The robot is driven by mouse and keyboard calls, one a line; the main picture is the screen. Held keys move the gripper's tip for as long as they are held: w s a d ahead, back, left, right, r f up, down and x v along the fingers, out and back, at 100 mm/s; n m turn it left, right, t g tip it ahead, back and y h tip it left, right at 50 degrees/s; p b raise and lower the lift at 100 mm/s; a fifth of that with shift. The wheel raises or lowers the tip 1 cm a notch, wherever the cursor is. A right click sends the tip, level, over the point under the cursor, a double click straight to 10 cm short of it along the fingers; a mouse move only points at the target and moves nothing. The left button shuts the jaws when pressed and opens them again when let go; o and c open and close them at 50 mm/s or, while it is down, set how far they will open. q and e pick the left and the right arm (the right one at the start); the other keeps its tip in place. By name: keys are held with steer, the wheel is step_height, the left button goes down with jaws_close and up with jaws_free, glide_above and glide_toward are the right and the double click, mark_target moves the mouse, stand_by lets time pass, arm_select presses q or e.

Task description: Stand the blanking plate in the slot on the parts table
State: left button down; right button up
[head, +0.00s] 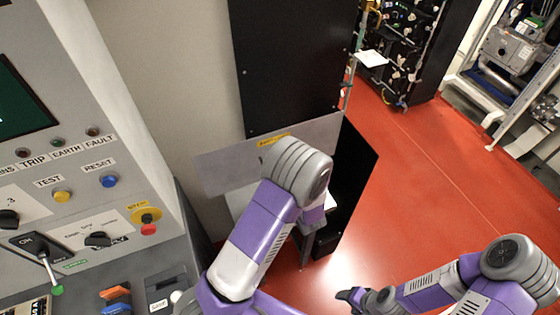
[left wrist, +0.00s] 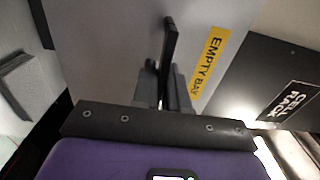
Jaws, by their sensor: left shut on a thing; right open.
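A grey plate (head: 225,172) with a yellow label, which I take to be the blanking plate, shows beyond my left wrist in the head view. In the left wrist view the plate (left wrist: 115,60) fills the middle, its label reading EMPTY BAY. My left gripper (left wrist: 165,78) is shut on a dark upright piece at the plate's face, seemingly its handle. In the head view my left arm hides that gripper and part of the plate. My right gripper (head: 356,296) is open and empty at the bottom, over the red floor, apart from the plate. I cannot make out the slot.
A control panel (head: 75,205) with knobs and buttons stands at left. A black panel (head: 290,60) rises behind the plate. A board labelled CELL RACK (left wrist: 265,75) is at right in the wrist view. Red floor (head: 430,175) is clear at right.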

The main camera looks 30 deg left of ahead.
arm_select(q)
steer(key=shift+s+d+b, duration=0.1)
steer(key=shift+d+b, duration=0.15)
steer(key=shift+b, duration=0.25)
steer(key=shift+b+x, duration=1.95)
steer(key=shift+x, duration=4.15)
step_height(320, 180, down, 10)
steer(key=b, duration=1)
steer(key=shift+r, duration=0.25)
steer(key=shift+f+b, duration=0.4)
steer(key=shift+b, duration=0.35)
steer(key=c, duration=1.1)
jaws_free()
steer(key=shift+s+d+f, duration=0.1)
steer(key=shift+f, duration=0.05)
